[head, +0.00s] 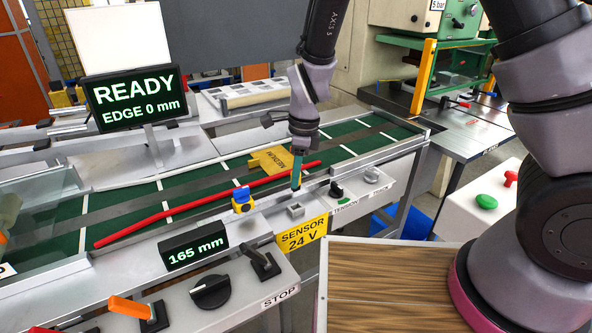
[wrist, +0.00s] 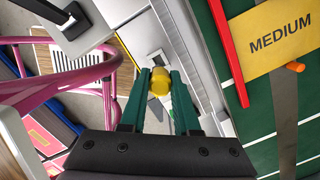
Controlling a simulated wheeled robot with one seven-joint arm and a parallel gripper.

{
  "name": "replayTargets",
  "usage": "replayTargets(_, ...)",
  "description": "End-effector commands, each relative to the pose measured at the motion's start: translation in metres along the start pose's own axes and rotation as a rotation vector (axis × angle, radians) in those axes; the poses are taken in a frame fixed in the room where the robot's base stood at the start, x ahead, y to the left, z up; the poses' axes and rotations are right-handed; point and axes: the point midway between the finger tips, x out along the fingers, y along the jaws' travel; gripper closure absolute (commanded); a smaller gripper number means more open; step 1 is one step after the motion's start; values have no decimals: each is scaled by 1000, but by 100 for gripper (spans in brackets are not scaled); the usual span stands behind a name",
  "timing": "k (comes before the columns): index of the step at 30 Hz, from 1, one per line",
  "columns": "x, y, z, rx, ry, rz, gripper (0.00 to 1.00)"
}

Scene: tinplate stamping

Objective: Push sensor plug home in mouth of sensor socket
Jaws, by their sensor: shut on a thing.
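My gripper (head: 296,182) points down over the front rail of the green conveyor, just above the small grey sensor socket (head: 295,209) beside the yellow "SENSOR 24 V" label. In the wrist view, my gripper (wrist: 160,88) has its green fingers shut on the yellow sensor plug (wrist: 160,78). The plug shows as a short rounded yellow body between the fingertips. In the head view, the fingers mostly hide it. The plug appears apart from the socket, above it, but I cannot tell how exactly they line up.
A blue-and-yellow device (head: 241,200) stands on the rail left of the socket. A red rod (head: 190,206) and a yellow "MEDIUM" tag (head: 268,160) lie by the belt. A "165 mm" display (head: 194,247) and control knobs (head: 211,291) line the front. A wooden top (head: 390,290) is nearer.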

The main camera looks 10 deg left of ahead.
Motion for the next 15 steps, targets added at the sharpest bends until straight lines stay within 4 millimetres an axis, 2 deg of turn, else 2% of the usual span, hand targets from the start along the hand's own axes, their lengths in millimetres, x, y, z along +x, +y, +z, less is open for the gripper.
replayTargets(9, 30, 0, -4, 1, 1, 1, 100)
replayTargets(15, 42, 0, -5, 0, 1, 1, 100)
